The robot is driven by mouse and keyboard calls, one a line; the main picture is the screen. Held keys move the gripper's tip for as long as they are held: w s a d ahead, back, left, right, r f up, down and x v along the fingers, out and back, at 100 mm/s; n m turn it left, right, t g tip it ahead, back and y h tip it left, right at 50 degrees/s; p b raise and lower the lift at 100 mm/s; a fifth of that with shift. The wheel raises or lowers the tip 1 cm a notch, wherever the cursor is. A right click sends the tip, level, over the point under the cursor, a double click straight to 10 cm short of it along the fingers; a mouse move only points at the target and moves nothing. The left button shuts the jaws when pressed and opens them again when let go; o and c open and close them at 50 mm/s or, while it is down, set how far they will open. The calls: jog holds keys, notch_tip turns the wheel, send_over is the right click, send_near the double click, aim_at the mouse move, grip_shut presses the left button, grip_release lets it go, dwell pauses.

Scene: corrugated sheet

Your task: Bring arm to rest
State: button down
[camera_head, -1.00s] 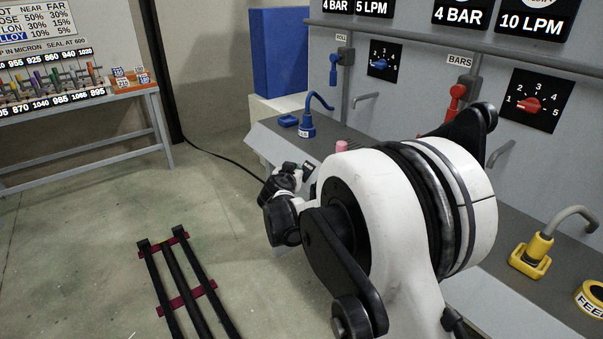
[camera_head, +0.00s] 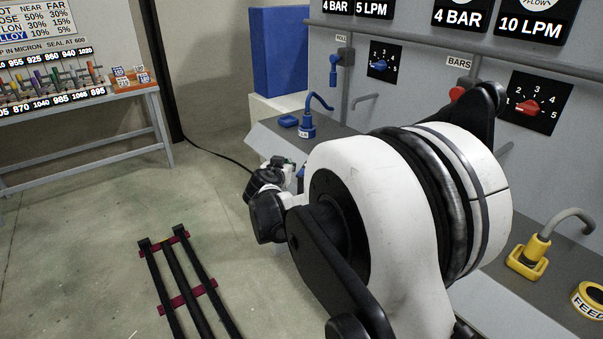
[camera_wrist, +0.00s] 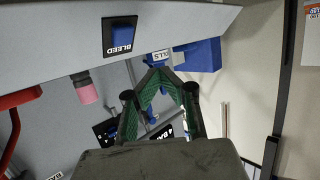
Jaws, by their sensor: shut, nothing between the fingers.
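My gripper (camera_wrist: 161,77) shows in the wrist view with its green-padded fingers together at the tips and nothing between them. In the head view only a small part of my gripper (camera_head: 281,162) shows, past my wrist, in front of the grey bench. My white arm with black joints fills the middle and right of the head view and hides part of the bench and the wall panel. The fingers look apart from everything around them, though the wrist view is tilted and depth is hard to judge.
The grey bench carries a blue tap (camera_head: 308,122) and a yellow tap (camera_head: 532,252). A black rack with red crossbars (camera_head: 178,285) lies on the floor. The wrist view shows a blue BLEED block (camera_wrist: 121,36) and a pink knob (camera_wrist: 84,91).

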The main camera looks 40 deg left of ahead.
dwell(0.4)
jog(key=w+d+r+m+h, duration=0.15)
jog(key=d+r, duration=0.25)
jog(key=d, duration=0.6)
jog(key=w+d+r+g+h+p, duration=0.1)
jog(key=w+d+r, duration=0.3)
jog(key=d, duration=0.7)
jog(key=w+d+r+m+h, duration=0.15)
jog(key=d+r, duration=0.35)
jog(key=d, duration=0.5)
jog(key=s+d+r+g+h+p, duration=0.15)
jog(key=s+d, duration=0.25)
jog(key=d, duration=0.7)
jog(key=s+d+r+g+h+b, duration=0.1)
jog(key=s+d+r, duration=0.2)
jog(key=d, duration=0.8)
jog(key=s+d+f+g+p, duration=0.1)
jog(key=s+d+f, duration=0.2)
jog(key=s+d, duration=0.7)
jog(key=s+d+f+m+g+p, duration=0.1)
jog(key=s+d+f+g, duration=0.1)
jog(key=s+d, duration=0.8)
jog(key=s+f, duration=0.1)
jog(key=s, duration=0.5)
jog(key=shift+d+f+m, duration=0.15)
jog(key=shift+d+m, duration=0.15)
